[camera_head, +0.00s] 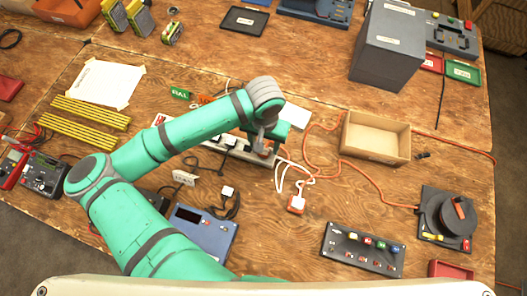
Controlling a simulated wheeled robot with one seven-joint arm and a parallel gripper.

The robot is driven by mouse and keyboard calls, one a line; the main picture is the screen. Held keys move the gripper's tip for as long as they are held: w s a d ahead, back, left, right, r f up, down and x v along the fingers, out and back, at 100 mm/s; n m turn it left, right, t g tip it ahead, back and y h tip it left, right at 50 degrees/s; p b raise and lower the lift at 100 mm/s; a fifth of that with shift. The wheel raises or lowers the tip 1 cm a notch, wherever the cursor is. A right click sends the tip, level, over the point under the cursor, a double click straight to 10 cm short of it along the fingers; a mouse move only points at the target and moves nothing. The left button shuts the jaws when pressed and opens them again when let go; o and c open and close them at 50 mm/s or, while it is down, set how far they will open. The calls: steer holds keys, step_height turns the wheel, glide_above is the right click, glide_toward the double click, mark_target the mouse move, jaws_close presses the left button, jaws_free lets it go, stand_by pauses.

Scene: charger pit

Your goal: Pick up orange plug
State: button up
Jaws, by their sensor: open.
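My gripper (264,146) points down over the right part of a white power strip (240,148) near the middle of the bench. It is open, and its fingers are small and partly hidden by my wrist. An orange-red thing at the strip (265,153), likely the orange plug, shows just below the fingertips. I cannot tell whether the fingers touch it. An orange cord (338,153) runs from beside it to the right.
Black plugs and cords (228,195) lie left of the gripper. A blue device (200,232), an open wooden box (376,138), a cord reel (450,215) and a button panel (362,248) stand around. A grey case (387,50) stands tall at the back right.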

steer(key=shift+f, duration=1.2)
steer(key=c, duration=1.2)
steer(key=shift+w, duration=0.1)
steer(key=shift+r, duration=0.1)
